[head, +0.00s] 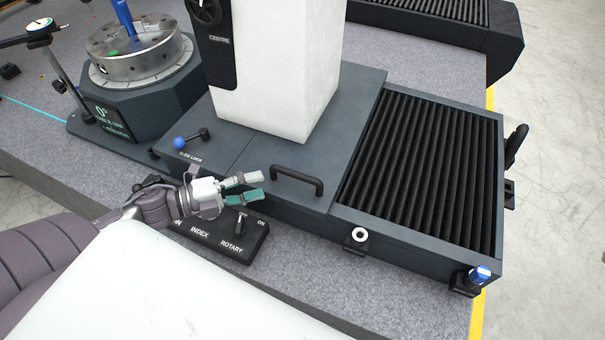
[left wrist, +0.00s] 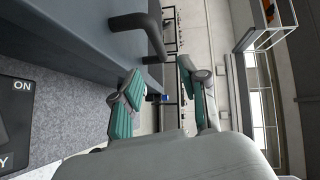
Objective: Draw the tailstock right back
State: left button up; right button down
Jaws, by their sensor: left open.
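The tailstock (head: 275,65) is a tall white column on a dark slide base, marked CENTRE, in the upper middle of the head view. A black bar handle (head: 298,180) stands on the base's near right part; it also shows in the left wrist view (left wrist: 152,38). A lever with a blue knob (head: 180,142) sits on the base, at a label that seems to read SLIDE LOCK. My left gripper (head: 256,188) is open and empty, just left of the handle and apart from it. In the left wrist view its fingers (left wrist: 162,92) are spread. My right gripper is not seen.
Black ribbed bellows (head: 420,170) cover the slideway right of the tailstock. A control box (head: 215,232) labelled INDEX and ROTARY lies below my left gripper. A rotary table with a round chuck (head: 140,50) stands at the left. A blue-capped post (head: 480,273) sits at the near right corner.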

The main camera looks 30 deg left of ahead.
aim_at(293, 177)
pick_arm(q)
jog(key=p+x, duration=0.1)
jog(key=x, duration=0.8)
jog(key=shift+w+f, duration=0.1)
jog(key=shift+w, duration=0.25)
jog(key=shift+w+d+f+p, duration=0.2)
jog(key=shift+w+d+p, duration=0.1)
jog(key=shift+w+d, duration=0.15)
grip_shut()
